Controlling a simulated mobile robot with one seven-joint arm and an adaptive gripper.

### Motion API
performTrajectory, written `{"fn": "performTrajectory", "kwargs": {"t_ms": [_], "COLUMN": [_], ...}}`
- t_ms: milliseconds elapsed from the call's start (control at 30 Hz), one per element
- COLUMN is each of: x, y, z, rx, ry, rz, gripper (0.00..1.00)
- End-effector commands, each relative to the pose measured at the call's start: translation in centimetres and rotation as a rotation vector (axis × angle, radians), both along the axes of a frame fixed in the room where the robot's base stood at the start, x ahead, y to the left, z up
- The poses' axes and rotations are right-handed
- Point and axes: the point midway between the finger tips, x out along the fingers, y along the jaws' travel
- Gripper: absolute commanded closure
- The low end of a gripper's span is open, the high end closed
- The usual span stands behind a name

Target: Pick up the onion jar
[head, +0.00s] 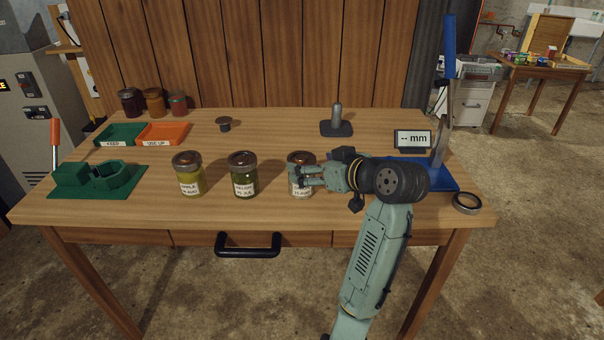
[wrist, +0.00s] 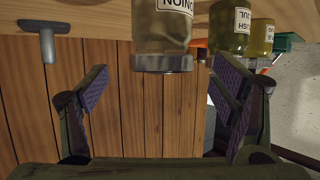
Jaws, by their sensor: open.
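The onion jar is a glass jar with a metal lid (head: 300,157) and a white label, standing upright toward the front of the wooden table, right of two similar jars. In the head view my gripper (head: 306,175) covers part of it. In the wrist view, which is upside down, the onion jar (wrist: 160,32) shows pale contents and its label at the top centre. My gripper (wrist: 162,70) is open, with one finger on each side of the lid's line and visible gaps to both. I cannot tell how deep the jar sits between the fingers.
A relish jar (head: 243,178) and another labelled jar (head: 188,177) stand to the left. Green (head: 119,135) and orange (head: 163,134) trays, a green fixture (head: 95,180), a blue-based stand (head: 440,175) and a loose ring (head: 467,203) surround them. The table's middle is mostly clear.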

Motion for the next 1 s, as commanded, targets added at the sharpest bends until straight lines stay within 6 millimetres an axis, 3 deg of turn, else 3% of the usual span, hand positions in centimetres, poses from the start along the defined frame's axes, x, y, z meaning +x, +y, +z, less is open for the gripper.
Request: {"fn": "performTrajectory", "kwargs": {"t_ms": [400,667,1000], "x": [3.5,3.8,3.8], "y": [2.9,3.0,3.0], "z": [-2.3,-2.5,-2.4], "rx": [0.0,-0.001,-0.001], "ry": [0.001,-0.001,-0.001], "rz": [0.002,0.0,0.0], "gripper": [0.19,0.19,0.41]}}
